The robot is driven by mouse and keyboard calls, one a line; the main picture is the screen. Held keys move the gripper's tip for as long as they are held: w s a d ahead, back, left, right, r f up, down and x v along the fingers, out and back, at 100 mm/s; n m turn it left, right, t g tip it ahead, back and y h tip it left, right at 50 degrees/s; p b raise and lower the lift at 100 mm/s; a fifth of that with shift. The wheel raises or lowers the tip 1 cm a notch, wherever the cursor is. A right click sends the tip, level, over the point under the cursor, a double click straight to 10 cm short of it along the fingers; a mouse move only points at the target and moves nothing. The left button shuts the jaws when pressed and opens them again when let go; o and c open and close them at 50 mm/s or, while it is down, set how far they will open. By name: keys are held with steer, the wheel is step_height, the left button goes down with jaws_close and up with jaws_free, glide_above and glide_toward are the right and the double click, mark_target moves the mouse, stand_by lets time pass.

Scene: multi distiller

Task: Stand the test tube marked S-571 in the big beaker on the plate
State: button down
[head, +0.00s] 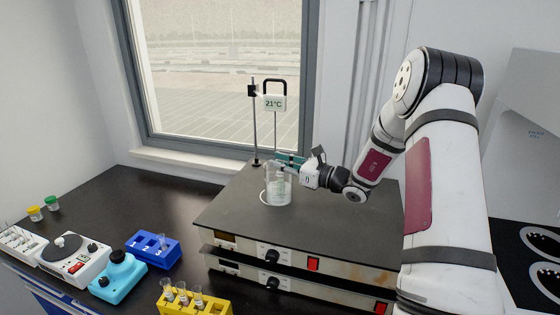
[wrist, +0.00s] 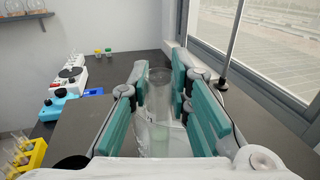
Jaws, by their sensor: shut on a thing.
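The big beaker (head: 270,197) is clear glass and stands on the grey plate (head: 335,220). My gripper (head: 288,160) is at the beaker's rim, reaching in from the right. Its teal fingers are shut on a clear test tube (wrist: 158,88), which looks upright between them. The tube's lower part shows faintly inside the beaker's outline; I cannot tell whether it touches the bottom. No S-571 marking is readable. In the wrist view the beaker's glass (wrist: 152,142) shows below and between the fingers (wrist: 159,72).
A stand with a 21°C display (head: 275,103) rises just behind the beaker. A blue rack (head: 153,250) and a yellow rack (head: 195,305) with several tubes stand at the left. A cyan device (head: 118,279) and a white device (head: 75,258) are beside them. The plate's left part is clear.

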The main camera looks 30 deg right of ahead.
steer(key=c, duration=1.4)
jaws_free()
steer(key=shift+r, duration=0.1)
steer(key=shift+r+p, duration=0.85)
steer(key=shift+r, duration=1.55)
steer(key=v, duration=1.2)
